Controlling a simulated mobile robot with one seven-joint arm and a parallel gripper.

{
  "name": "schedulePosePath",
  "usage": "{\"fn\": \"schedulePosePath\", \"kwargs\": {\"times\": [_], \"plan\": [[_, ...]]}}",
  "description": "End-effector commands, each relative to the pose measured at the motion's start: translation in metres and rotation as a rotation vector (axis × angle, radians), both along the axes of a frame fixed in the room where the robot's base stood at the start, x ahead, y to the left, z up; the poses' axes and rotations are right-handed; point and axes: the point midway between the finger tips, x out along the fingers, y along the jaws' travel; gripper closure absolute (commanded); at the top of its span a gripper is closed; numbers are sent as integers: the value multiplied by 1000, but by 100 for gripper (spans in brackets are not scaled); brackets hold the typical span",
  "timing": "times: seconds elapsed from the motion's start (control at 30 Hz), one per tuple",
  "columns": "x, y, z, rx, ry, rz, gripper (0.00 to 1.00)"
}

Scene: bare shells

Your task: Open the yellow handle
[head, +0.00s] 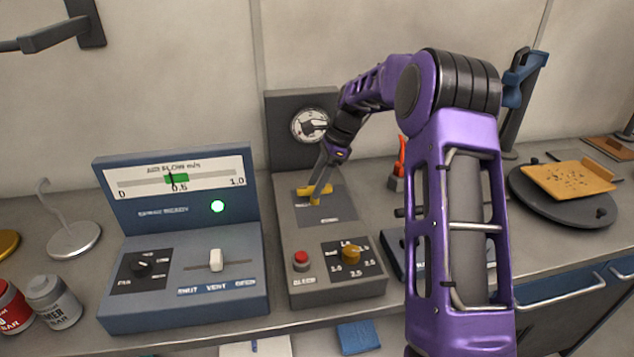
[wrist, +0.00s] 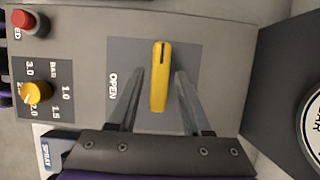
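The yellow handle (head: 304,190) is on the grey sloped panel of the middle control box (head: 290,228). In the wrist view the yellow handle (wrist: 159,88) is a narrow bar on a darker grey plate, with the word OPEN beside it. My gripper (head: 318,190) reaches down to the handle from above and hides part of it in the head view. In the wrist view my gripper (wrist: 160,74) is open, with one finger on each side of the handle. A gap shows between the handle and each finger.
The middle box also has a red button (head: 301,259), a yellow knob (head: 351,251) and a gauge (head: 313,125) behind. A blue panel (head: 180,210) with a lit green lamp stands left. A round dark plate (head: 590,212) with an orange board is at right.

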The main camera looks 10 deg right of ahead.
Motion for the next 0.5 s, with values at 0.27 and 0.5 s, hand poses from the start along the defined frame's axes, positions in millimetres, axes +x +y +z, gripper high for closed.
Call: {"fn": "schedulePosePath", "kwargs": {"times": [0.27, 0.5], "plan": [[0, 0, 0, 0, 0, 0, 100], [0, 0, 1, 0, -1, 2, 100]]}}
